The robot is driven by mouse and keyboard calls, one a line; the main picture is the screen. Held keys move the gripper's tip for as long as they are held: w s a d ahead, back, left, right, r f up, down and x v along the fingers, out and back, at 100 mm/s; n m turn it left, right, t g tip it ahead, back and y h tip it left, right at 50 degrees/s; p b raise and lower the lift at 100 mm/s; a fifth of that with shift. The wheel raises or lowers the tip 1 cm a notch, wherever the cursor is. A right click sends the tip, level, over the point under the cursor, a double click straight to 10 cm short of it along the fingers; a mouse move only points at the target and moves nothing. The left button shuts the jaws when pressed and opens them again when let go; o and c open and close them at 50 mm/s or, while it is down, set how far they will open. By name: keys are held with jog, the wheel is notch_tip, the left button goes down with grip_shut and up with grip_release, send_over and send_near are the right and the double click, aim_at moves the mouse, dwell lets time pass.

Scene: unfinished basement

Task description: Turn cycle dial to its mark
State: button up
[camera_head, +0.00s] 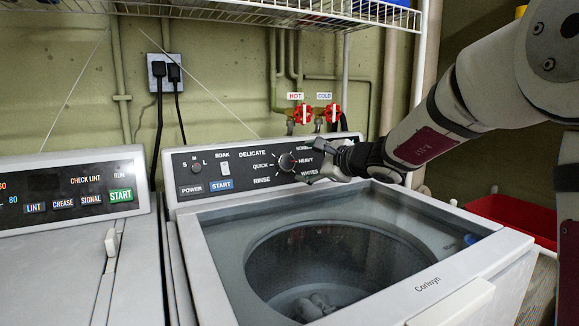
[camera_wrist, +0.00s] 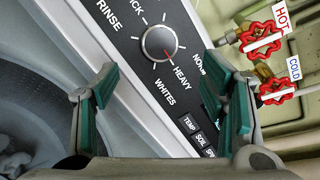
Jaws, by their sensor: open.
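The cycle dial (camera_head: 287,161) is a round knob on the washer's dark control panel, ringed by DELICATE, QUICK, RINSE, NORMAL, HEAVY and WHITES. In the wrist view the dial (camera_wrist: 158,42) is grey with a light ring, and its short red line points toward HEAVY. My gripper (camera_head: 309,164) is just right of the dial in the head view, partly covering the labels there. In the wrist view my gripper (camera_wrist: 160,92) is open and empty, its green-padded fingers apart on either side of the panel. The dial lies beyond the fingertips, apart from them.
Red HOT (camera_head: 303,114) and COLD (camera_head: 332,113) valves stand behind the panel. A white wire shelf (camera_head: 270,14) hangs above. The washer's tub (camera_head: 335,262) is below the panel. A second machine (camera_head: 75,195) is at left, a red bin (camera_head: 515,218) at right.

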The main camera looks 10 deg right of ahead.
aim_at(287, 163)
jog(key=x, duration=0.9)
jog(key=shift+s, duration=0.1)
jog(key=shift+c, duration=0.2)
jog(key=shift+b, duration=0.3)
jog(key=c, duration=1.1)
